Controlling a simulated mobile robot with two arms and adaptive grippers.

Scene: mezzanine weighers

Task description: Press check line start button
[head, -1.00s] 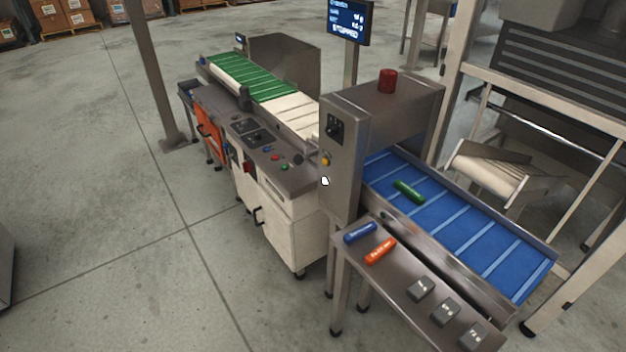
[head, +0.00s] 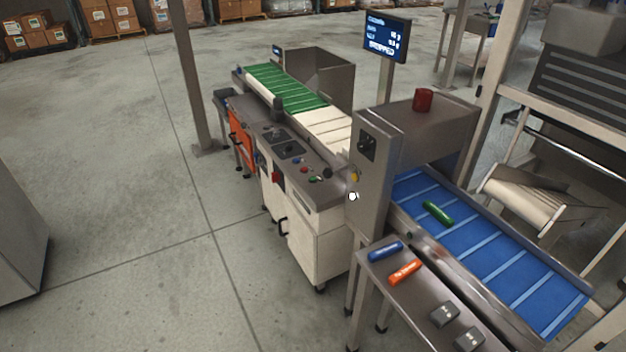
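The check line stands in the middle and right of the head view. Its control panel (head: 297,168) has several small buttons on its sloped top. A green button (head: 313,179) is near the panel's right end, with a red button (head: 304,170) beside it. A yellow button (head: 355,176) and a white button (head: 352,196) are on the grey metal housing. The screen (head: 387,37) above shows a highlighted word that looks like STOPPED. Neither of my grippers is in view.
A steel side table (head: 392,306) carries a blue stick (head: 385,251), an orange stick (head: 405,271) and grey weights (head: 444,314). A green stick (head: 438,212) lies on the blue belt (head: 500,252). A post (head: 194,90) stands behind. The floor (head: 130,220) at left is clear.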

